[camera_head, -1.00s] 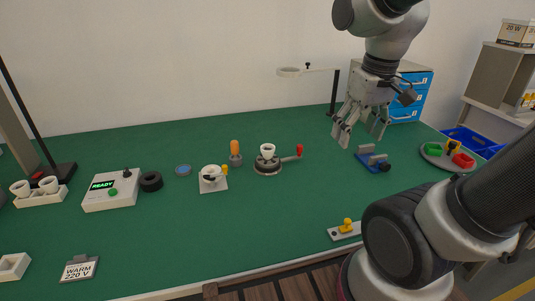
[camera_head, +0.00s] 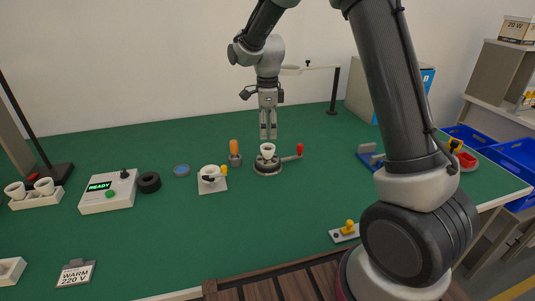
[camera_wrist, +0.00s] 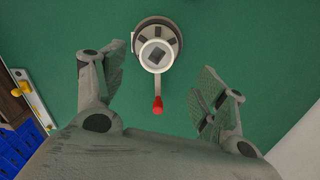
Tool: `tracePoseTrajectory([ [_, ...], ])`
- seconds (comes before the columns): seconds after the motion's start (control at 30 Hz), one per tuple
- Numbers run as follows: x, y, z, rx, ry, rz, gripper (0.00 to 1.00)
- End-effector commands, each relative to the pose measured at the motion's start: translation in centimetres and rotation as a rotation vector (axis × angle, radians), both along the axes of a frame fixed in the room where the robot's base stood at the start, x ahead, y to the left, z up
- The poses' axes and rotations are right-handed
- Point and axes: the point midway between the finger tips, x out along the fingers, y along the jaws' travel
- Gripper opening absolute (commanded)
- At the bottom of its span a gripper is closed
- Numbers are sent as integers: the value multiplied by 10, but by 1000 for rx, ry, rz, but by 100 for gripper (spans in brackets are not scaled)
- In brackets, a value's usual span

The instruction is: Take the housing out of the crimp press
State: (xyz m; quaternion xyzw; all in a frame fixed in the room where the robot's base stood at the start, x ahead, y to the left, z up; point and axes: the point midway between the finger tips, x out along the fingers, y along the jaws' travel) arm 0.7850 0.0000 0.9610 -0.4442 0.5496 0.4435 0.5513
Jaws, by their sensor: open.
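The white cup-shaped housing (camera_head: 267,149) sits upright in the round grey crimp press (camera_head: 268,168) near the middle of the green table. The press has a lever with a red knob (camera_head: 300,149) pointing right. My gripper (camera_head: 268,137) points down, its fingertips just above the housing in the head picture. In the wrist view my open gripper (camera_wrist: 162,82) holds nothing. There the housing (camera_wrist: 157,56) shows from above, toward the top of the picture, between the finger lines. The press (camera_wrist: 172,29) is around it, and the red knob (camera_wrist: 157,106) lies between the fingers.
An orange-handled tool (camera_head: 235,152) stands close left of the press, and a white fixture (camera_head: 212,183) with a yellow part is further left. A tall black post (camera_head: 334,92) with a ring arm stands behind right. A blue fixture (camera_head: 369,153) is right. The front middle table is clear.

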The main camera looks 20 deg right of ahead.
Motion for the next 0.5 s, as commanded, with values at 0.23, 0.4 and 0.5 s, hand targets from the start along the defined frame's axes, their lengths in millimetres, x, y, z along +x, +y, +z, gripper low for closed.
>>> tracePoseTrajectory([
  [0.23,-2,0,-27,-2,6,-22,71],
  [0.4,-5,2,-53,-2,7,-20,71],
  [0.5,-5,2,-68,-2,6,-20,71],
])
